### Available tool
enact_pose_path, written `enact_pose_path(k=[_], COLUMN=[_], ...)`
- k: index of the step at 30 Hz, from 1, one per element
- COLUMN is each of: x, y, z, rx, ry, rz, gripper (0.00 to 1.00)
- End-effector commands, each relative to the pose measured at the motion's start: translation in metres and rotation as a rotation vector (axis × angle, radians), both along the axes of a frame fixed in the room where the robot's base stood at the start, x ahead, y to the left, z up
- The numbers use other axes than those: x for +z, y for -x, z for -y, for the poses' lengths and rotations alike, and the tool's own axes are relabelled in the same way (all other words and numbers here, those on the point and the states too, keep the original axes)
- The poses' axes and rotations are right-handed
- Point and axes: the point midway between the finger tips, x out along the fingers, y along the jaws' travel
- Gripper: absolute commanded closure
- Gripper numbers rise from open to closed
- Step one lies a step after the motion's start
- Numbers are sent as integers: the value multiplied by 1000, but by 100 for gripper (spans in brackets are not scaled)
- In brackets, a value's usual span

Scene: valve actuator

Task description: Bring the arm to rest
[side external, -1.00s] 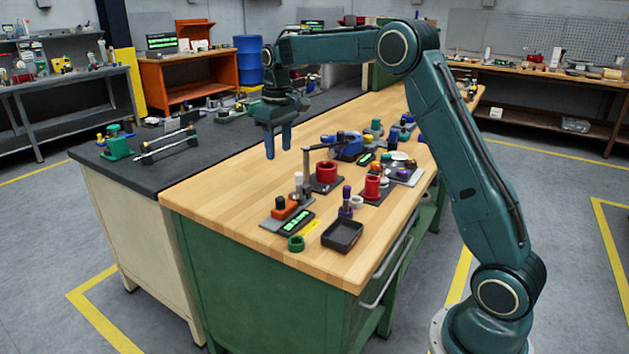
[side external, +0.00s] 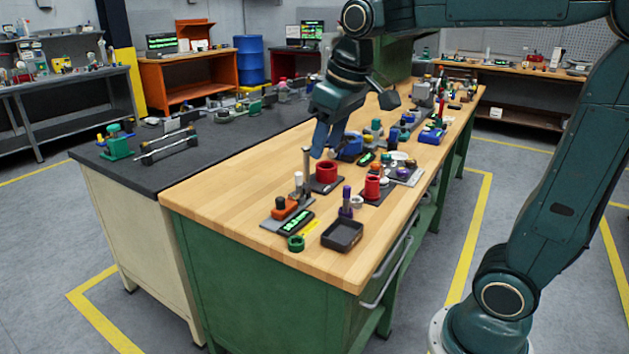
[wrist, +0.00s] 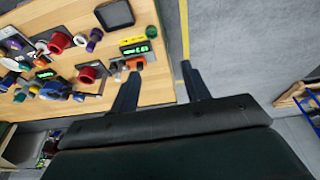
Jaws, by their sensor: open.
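My gripper (side external: 322,138) hangs above the wooden workbench (side external: 228,185) in the side view, near the post beside the red cylinder. In the wrist view my gripper (wrist: 162,79) has its two fingers spread apart with nothing between them. The red cylinder (side external: 326,172) stands on a dark plate. A second, smaller red part (side external: 372,187) stands to its right. Whether the fingers are near or far from the post in depth is hard to tell.
A black tray (side external: 342,235), a green ring (side external: 296,243), a display with green digits (side external: 292,222) and a purple-topped part (side external: 346,200) stand at the near end. Several parts crowd the bench's right side. The bench's left strip is clear.

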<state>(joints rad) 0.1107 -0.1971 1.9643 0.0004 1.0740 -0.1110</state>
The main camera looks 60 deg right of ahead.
Motion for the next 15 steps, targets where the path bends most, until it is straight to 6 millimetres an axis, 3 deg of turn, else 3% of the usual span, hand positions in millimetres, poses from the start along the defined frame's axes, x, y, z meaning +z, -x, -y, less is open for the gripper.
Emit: enact_pose_path(k=[8, 15], x=[-10, -31], y=[63, 111], z=[-19, -30], rx=[5, 6], ry=[-7, -19], rz=[78, 141], gripper=[53, 53])
